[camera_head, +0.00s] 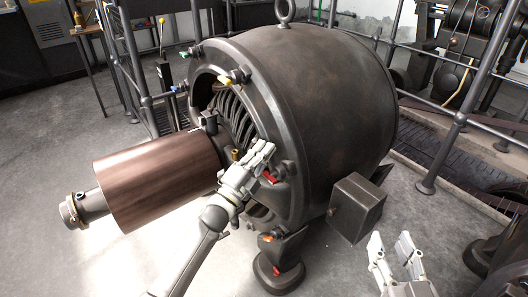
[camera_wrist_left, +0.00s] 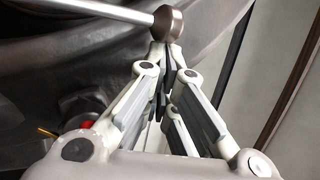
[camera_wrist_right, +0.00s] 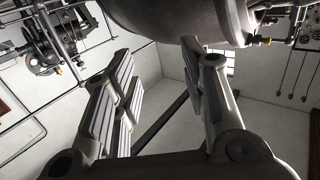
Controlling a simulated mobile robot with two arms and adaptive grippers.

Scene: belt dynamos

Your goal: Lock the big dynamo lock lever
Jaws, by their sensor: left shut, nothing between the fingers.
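The big dynamo (camera_head: 330,90) is a dark round housing with a brown belt drum (camera_head: 160,180) on its left. My left gripper (camera_head: 266,150) is at its front rim, shut and empty, just above a red-tipped part (camera_head: 270,178). In the left wrist view, a grey rod ending in a brown knob (camera_wrist_left: 168,22) lies right at the fingertips (camera_wrist_left: 166,52); whether they touch it I cannot tell. I cannot tell for sure that this rod is the lock lever. My right gripper (camera_head: 394,250) is open and empty at the lower right, apart from the dynamo.
A grey box (camera_head: 356,208) sits beside the dynamo's base. A dark foot (camera_head: 280,265) with orange and red parts stands below my left gripper. Railings (camera_head: 455,130) and other machinery (camera_head: 465,35) are behind at the right. A tall yellow-tipped lever (camera_head: 162,35) stands at the back left.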

